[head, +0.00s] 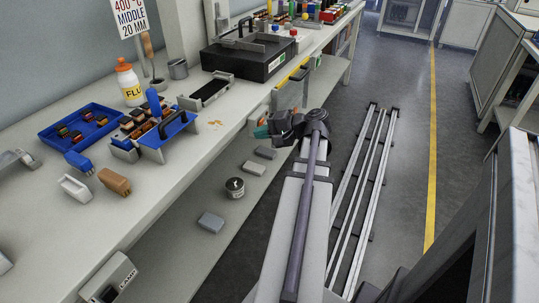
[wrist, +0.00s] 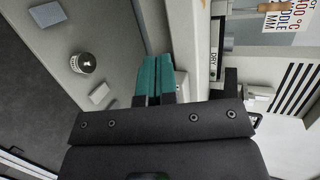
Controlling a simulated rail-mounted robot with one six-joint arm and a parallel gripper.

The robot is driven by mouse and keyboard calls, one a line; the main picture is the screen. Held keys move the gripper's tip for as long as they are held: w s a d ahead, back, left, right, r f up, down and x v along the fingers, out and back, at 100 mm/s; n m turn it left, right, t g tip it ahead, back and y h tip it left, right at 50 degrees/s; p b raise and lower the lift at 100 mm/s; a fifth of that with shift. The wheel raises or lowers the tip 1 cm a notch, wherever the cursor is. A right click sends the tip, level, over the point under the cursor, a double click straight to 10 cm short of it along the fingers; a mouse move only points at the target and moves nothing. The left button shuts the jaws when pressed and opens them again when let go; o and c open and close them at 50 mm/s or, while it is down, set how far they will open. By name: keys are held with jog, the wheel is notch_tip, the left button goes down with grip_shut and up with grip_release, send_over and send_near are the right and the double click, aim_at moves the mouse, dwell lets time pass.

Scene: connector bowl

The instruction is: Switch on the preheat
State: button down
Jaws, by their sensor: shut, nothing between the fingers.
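My gripper (head: 263,132) is beside the front edge of the bench, below the level of its top, with teal fingertips. In the wrist view its two teal fingers (wrist: 157,72) lie side by side, shut and empty. A black box (head: 247,56) with a handle on top and a green-white label stands towards the back of the bench. A panel marked DRY (wrist: 213,72) shows just right of the fingers in the wrist view, apart from them. I cannot make out a switch marked preheat in either view.
The bench top (head: 60,235) holds a blue tray (head: 62,142), a blue handled fixture (head: 168,136), connectors and a flux bottle (head: 130,88). A box marked LAMP (head: 110,278) hangs on the bench front. A round tin (head: 235,187) and grey blocks lie on the lower shelf.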

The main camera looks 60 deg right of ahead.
jog(key=s+d+f+t+h+b, duration=0.1)
jog(key=s+d+f+t+b, duration=0.1)
jog(key=s+d+t+b, duration=0.1)
jog(key=s+d+f+m+t+h+b, duration=0.1)
jog(key=s+d+f+t+b, duration=0.1)
jog(key=s+d+t+b, duration=0.2)
jog(key=d+b+v, duration=0.1)
jog(key=b+v, duration=0.2)
jog(key=v, duration=0.2)
jog(key=shift+a+r, duration=0.1)
jog(key=shift+r, duration=0.05)
jog(key=p, duration=0.3)
send_near(262, 122)
jog(key=x, duration=0.7)
jog(key=shift+w, duration=0.3)
